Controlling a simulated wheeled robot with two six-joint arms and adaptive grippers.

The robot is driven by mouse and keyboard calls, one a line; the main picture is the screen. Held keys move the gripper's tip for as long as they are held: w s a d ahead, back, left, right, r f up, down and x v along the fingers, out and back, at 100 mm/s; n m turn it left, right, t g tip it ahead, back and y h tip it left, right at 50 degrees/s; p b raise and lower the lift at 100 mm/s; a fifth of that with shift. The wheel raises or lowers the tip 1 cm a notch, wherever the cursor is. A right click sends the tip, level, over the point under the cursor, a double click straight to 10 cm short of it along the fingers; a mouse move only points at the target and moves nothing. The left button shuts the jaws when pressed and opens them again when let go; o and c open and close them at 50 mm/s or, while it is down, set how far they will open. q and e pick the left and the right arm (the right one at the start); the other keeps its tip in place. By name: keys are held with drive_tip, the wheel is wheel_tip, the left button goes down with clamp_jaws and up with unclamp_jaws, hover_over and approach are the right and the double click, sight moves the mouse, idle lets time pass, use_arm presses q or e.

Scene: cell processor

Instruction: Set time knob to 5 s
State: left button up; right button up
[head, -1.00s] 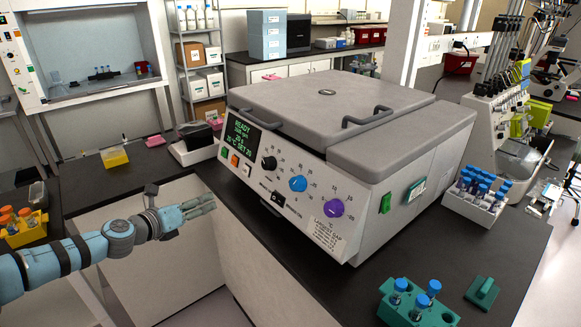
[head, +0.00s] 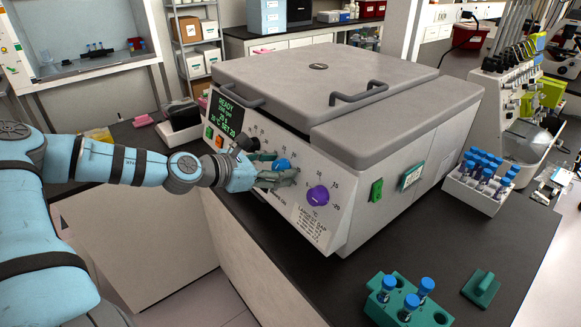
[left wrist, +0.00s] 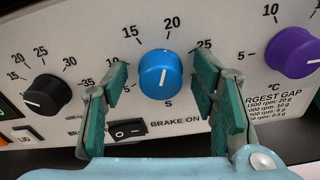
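The blue time knob (left wrist: 160,70), marked S below, is on the front panel of the grey centrifuge (head: 280,90). Its white pointer line is close to vertical, and numbers 15, 20 and 25 show around it. My left gripper (left wrist: 162,80) is open, with one green-padded finger on each side of the knob and a gap to it on both sides. In the head view the left gripper (head: 280,175) partly covers the blue knob (head: 283,163). The display (head: 226,113) reads READY; its smaller lines are hard to read. My right gripper is not in view.
The black knob (left wrist: 47,93) is left of the time knob and the purple knob (left wrist: 292,52) is right of it. A black brake switch (left wrist: 127,129) sits just below, between the fingers. Tube racks (head: 480,185) stand on the bench at right.

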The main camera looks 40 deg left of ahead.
use_arm(q)
drive_tip(key=shift+s+a+r, duration=0.15)
drive_tip(key=shift+s+r, duration=0.05)
drive_tip(key=shift+s, duration=0.2)
drive_tip(key=c, duration=0.3)
drive_tip(key=shift+w, duration=0.15)
drive_tip(key=c, duration=0.9)
drive_tip(key=shift+o, duration=0.2)
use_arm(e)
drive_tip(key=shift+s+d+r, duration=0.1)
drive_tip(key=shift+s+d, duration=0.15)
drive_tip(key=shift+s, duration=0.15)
